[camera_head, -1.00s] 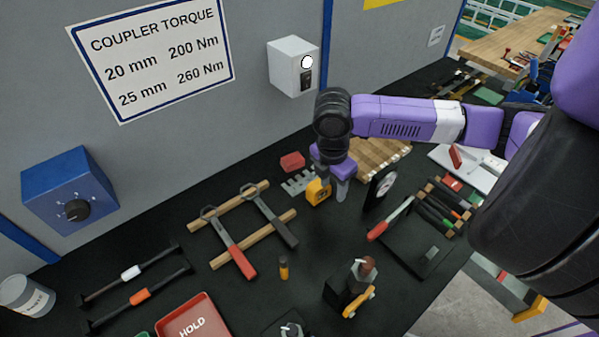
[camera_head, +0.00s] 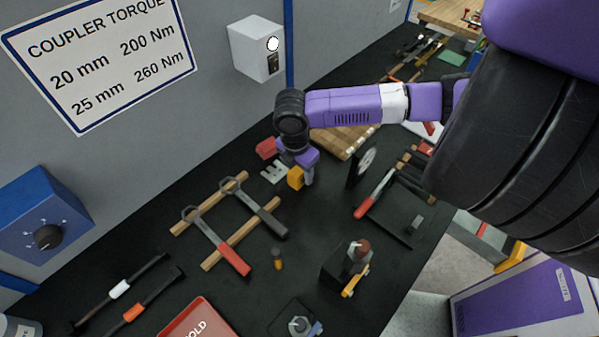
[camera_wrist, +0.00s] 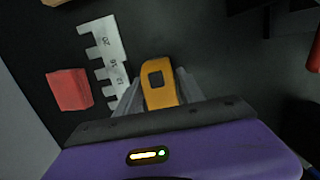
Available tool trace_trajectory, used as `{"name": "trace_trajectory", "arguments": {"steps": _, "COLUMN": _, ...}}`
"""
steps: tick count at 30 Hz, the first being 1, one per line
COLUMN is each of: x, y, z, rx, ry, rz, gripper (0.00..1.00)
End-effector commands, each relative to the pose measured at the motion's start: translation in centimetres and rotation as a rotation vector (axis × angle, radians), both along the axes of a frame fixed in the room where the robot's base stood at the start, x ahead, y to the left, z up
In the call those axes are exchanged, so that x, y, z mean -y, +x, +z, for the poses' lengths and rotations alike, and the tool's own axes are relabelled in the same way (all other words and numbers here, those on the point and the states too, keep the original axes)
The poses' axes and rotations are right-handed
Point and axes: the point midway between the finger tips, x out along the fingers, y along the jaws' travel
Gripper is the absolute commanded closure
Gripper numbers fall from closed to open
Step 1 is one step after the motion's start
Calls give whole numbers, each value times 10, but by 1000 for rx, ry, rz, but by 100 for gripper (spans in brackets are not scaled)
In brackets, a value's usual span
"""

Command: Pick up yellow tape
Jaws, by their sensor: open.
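The yellow tape (camera_head: 296,177), a small yellow case with a dark square on its face, sits on the black bench top. In the wrist view the yellow tape (camera_wrist: 160,84) lies between the two grey fingers of my gripper (camera_wrist: 157,88), one finger on each side. My gripper (camera_head: 299,178) is open and low over the bench, pointing down. I cannot tell whether either finger touches the tape. The lower part of the tape is hidden behind the gripper body in the wrist view.
A grey notched gauge (camera_wrist: 107,55) and a red block (camera_wrist: 69,89) lie just left of the tape. Two wrenches on wooden strips (camera_head: 225,222) lie at front left. Bare bench lies in front of the gripper.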

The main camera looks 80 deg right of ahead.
Motion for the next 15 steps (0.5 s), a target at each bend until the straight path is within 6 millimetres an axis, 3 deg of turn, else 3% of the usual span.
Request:
{"name": "trace_trajectory", "arguments": {"steps": 9, "x": 1, "y": -1, "z": -7, "rx": 0, "ry": 0, "rz": 1, "gripper": 55}}
{"name": "trace_trajectory", "arguments": {"steps": 15, "x": 1, "y": -1, "z": -7, "rx": 0, "ry": 0, "rz": 0, "gripper": 92}}
